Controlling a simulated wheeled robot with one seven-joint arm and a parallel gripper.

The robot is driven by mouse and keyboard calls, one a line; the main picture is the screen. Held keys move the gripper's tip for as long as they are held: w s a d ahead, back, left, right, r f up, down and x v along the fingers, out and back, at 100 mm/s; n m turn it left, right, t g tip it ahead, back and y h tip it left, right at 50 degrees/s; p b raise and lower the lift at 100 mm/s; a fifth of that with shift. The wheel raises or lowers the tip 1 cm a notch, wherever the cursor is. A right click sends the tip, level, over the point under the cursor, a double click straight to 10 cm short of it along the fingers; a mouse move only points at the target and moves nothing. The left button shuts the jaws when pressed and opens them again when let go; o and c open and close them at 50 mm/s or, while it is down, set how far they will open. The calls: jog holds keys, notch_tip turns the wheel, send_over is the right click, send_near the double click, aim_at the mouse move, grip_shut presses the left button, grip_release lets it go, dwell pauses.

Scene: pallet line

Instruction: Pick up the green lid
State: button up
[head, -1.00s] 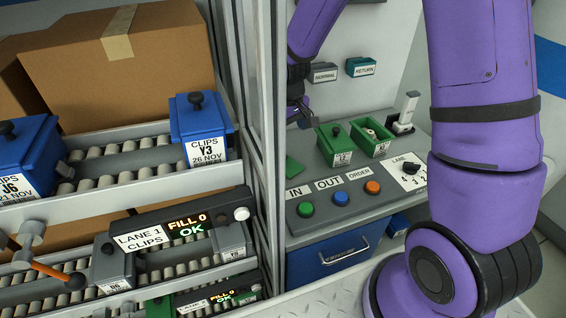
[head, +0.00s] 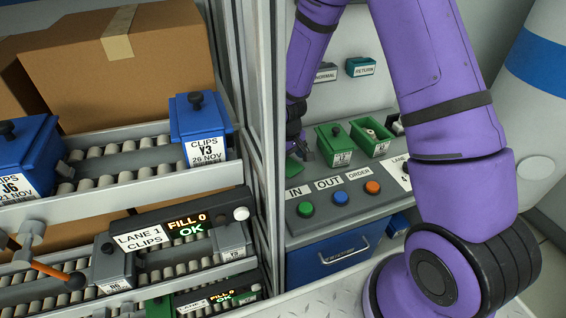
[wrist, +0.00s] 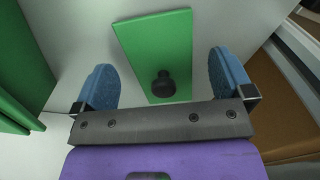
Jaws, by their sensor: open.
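The green lid (wrist: 152,45) lies flat on the pale worktop in the wrist view, with its black knob (wrist: 163,85) upward. My gripper (wrist: 164,80) is open, with one blue finger on each side of the knob and a gap to both. In the head view the lid (head: 293,168) shows only in part, beside the metal post. My gripper (head: 301,150) is just above it there, and its fingertips are hard to make out. I cannot tell the exact height of the fingers over the lid.
A green bin with a black knob on top (head: 332,158) stands close right of my gripper. An open green bin (head: 378,148) holding parts is beyond it. The upright metal post (head: 262,100) is close on the left. Coloured buttons (head: 341,198) line the front panel.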

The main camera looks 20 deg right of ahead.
jog(key=shift+f, duration=0.55)
jog(key=c, duration=1)
jog(key=shift+r, duration=0.15)
